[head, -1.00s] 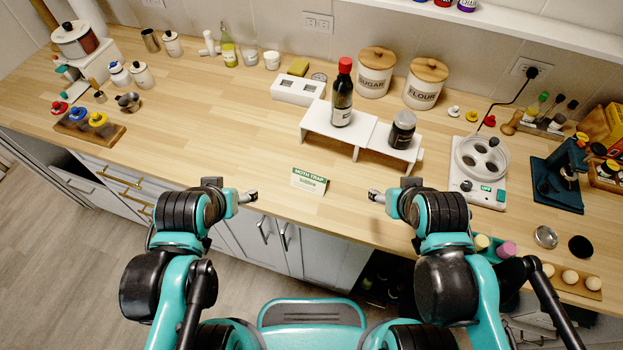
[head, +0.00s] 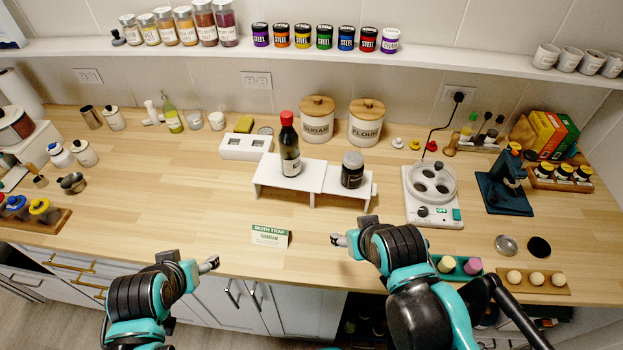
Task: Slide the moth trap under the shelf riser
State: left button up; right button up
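The moth trap (head: 270,236) is a small tent-like card with a green label, standing near the counter's front edge. The white shelf riser (head: 312,199) stands behind it and to the right. It carries a dark bottle with a red cap (head: 289,148) and a dark jar (head: 352,170); the space beneath looks clear in front. My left gripper (head: 212,264) is left of the trap and nearer the front edge, apart from it. My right gripper (head: 338,240) is right of the trap, also apart. Neither appears to hold anything; their finger gaps are hard to make out.
A white block with square openings (head: 245,148) is left of the riser. Sugar (head: 317,122) and flour (head: 366,125) canisters stand behind it. A white hotplate device (head: 432,195) is to its right. The counter between trap and riser is clear.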

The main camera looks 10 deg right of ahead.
aim_at(263, 236)
jog(key=k+l, duration=0.1)
jog(key=l, duration=0.25)
jog(key=k+l, duration=0.1)
jog(key=l, duration=0.2)
jog(key=k+l, duration=0.15)
jog(key=l, duration=0.2)
jog(key=k+l, duration=0.1)
jog(key=l, duration=0.2)
